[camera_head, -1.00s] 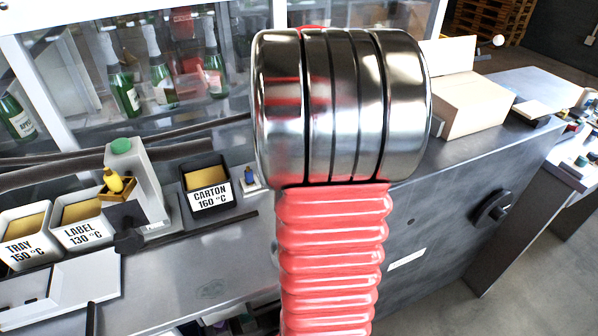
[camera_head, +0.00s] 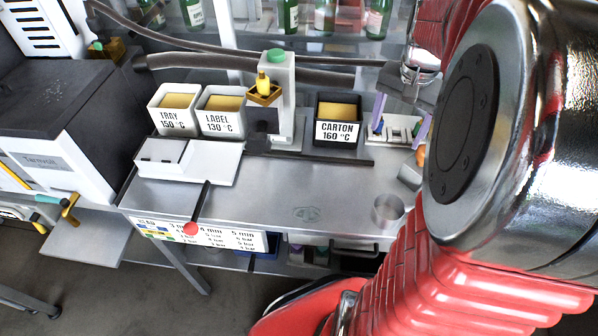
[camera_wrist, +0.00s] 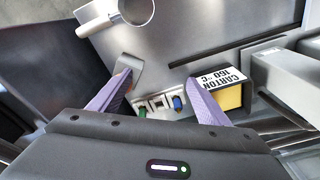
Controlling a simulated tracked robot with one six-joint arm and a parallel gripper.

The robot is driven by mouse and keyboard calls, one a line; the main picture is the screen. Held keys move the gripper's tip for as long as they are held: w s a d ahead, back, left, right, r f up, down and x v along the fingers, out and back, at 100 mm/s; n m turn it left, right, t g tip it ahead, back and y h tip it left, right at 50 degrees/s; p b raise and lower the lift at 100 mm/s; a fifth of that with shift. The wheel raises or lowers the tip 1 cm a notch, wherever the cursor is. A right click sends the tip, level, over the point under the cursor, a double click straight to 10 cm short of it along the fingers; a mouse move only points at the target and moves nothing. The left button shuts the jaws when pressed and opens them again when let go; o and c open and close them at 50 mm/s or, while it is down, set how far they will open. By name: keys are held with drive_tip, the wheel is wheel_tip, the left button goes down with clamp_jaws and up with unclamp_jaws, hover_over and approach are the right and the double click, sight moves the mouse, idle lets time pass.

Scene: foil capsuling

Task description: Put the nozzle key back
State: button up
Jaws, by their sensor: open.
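My gripper (camera_head: 401,125) is open, with its two purple fingers pointing down over the back right of the steel bench. A small white rack (camera_head: 398,131) with blue and green pieces lies below and between the fingers. In the wrist view the rack (camera_wrist: 160,106) shows between the open fingers, with a blue piece (camera_wrist: 178,103) near the right finger. A grey angled block (camera_head: 410,176) stands just in front of the rack; an orange piece (camera_head: 421,157) shows beside it. I cannot tell for certain which piece is the nozzle key. Nothing shows gripped.
The CARTON bin (camera_head: 338,131) stands left of the rack. The LABEL bin (camera_head: 221,113) and TRAY bin (camera_head: 173,108) are farther left. A red-knobbed lever (camera_head: 191,228) juts forward. The middle bench is clear.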

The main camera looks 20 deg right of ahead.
drive_tip(key=s+a+r+n+t, duration=0.1)
drive_tip(key=a+n, duration=0.5)
drive_tip(key=a, duration=0.7)
drive_tip(key=s+a+r+n+t, duration=0.2)
drive_tip(key=s+a+n+t, duration=0.1)
drive_tip(key=a, duration=1.1)
drive_tip(key=s+n, duration=0.1)
drive_tip(key=n, duration=0.1)
drive_tip(key=shift+s+n+t+y, duration=0.15)
drive_tip(key=shift+n+t+y, duration=0.15)
drive_tip(key=shift+n+y, duration=0.1)
